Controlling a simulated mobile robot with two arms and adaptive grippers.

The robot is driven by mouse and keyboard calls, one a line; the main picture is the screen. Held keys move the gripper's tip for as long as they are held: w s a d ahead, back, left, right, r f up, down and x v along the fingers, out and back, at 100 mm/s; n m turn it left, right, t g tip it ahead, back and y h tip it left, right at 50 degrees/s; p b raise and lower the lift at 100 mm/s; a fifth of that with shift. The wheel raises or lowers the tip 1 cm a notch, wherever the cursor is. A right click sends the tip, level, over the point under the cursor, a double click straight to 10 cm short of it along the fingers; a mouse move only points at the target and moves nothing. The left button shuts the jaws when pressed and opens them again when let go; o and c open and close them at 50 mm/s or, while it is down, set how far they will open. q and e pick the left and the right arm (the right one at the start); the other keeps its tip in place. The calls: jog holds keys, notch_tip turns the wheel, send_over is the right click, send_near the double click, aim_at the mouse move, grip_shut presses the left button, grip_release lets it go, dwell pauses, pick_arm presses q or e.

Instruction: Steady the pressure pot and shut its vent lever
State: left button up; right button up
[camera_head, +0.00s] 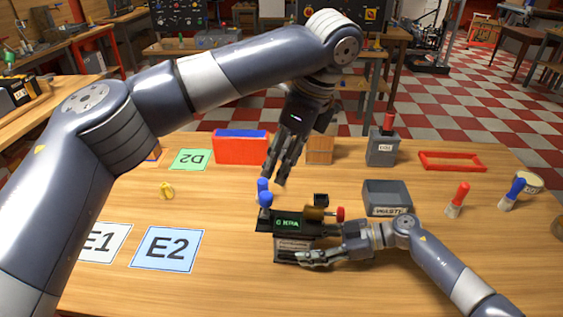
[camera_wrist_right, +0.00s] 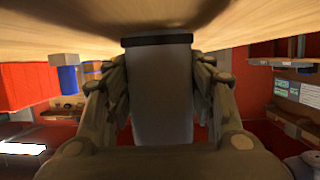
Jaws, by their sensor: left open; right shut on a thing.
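The pressure pot (camera_head: 292,243) stands on the wooden table, with a dark top and a green KPA readout (camera_head: 288,223). A blue ball knob (camera_head: 266,200) stands at its left end, with another blue piece just behind. A red knob (camera_head: 340,214) with a brass-coloured part is at its right end. I cannot tell which is the vent lever. My right gripper (camera_head: 305,254) is shut on the pot low at its front. In the right wrist view its fingers flank a grey body (camera_wrist_right: 160,90). My left gripper (camera_head: 277,178) is open above and behind the blue knob, fingers pointing down.
A grey bin (camera_head: 387,190) stands right of the pot. Behind are a red box (camera_head: 241,150), a wooden block (camera_head: 320,150), a grey canister (camera_head: 382,150) and a red frame (camera_head: 452,161). Red and blue-handled pieces stand at right. Mat E2 (camera_head: 168,249) lies at front left, clear.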

dwell(0.4)
jog(key=o, duration=1.5)
